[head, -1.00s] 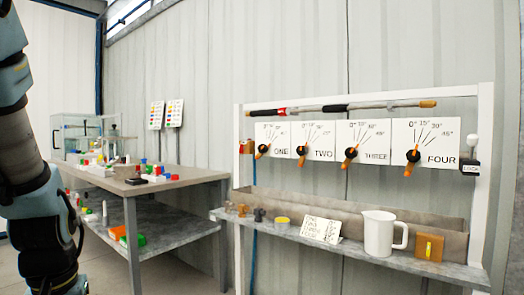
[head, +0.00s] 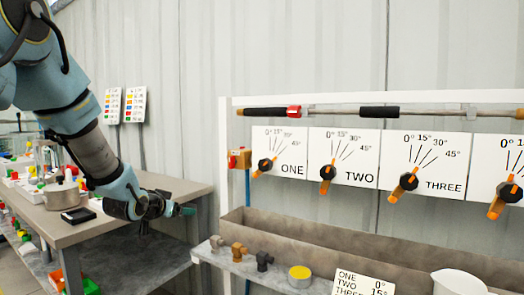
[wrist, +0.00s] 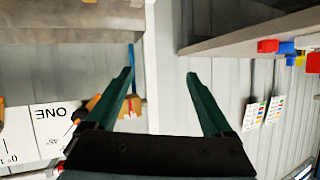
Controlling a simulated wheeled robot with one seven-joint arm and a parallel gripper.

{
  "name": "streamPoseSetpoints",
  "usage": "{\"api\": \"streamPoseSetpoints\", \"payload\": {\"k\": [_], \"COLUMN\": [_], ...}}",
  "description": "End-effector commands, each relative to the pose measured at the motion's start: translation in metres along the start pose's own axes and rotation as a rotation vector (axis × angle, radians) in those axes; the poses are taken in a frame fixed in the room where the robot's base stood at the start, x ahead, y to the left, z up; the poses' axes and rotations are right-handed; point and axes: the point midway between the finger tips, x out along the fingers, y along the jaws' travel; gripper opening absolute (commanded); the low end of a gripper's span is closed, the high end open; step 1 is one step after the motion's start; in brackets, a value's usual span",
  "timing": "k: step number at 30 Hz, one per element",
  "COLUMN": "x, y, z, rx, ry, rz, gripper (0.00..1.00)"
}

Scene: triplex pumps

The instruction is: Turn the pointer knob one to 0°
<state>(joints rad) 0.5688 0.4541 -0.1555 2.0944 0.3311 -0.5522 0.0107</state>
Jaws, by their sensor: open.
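Pointer knob one (head: 265,166) has a black hub and an orange end. It sits on the white panel marked ONE (head: 291,171), below a fan of lines from 0° to 45°. Its orange end points down-left; the exact angle is hard to read. My gripper (head: 168,211) is left of the panel and lower than the knob, apart from it, over the gap beside the workbench. In the wrist view my gripper (wrist: 160,76) has its two fingers spread with nothing between them. There the panel (wrist: 51,128) looks upside down, and the knob is partly hidden by a finger.
Knobs two (head: 327,173), three (head: 403,185) and a fourth continue rightward. A trough (head: 300,235) and a shelf with small fittings run below. The workbench (head: 165,187) stands at left.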

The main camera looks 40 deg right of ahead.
Motion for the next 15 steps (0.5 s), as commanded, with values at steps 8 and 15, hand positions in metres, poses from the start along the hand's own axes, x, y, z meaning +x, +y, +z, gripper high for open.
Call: {"api": "streamPoseSetpoints", "payload": {"k": [8, 15], "x": [0.030, 0.040], "y": [0.145, 0.171], "z": [-0.130, -0.151], "rx": [0.099, 0.105], "ry": [0.407, 0.477], "rz": [0.274, 0.316], "gripper": [0.86, 0.86]}}
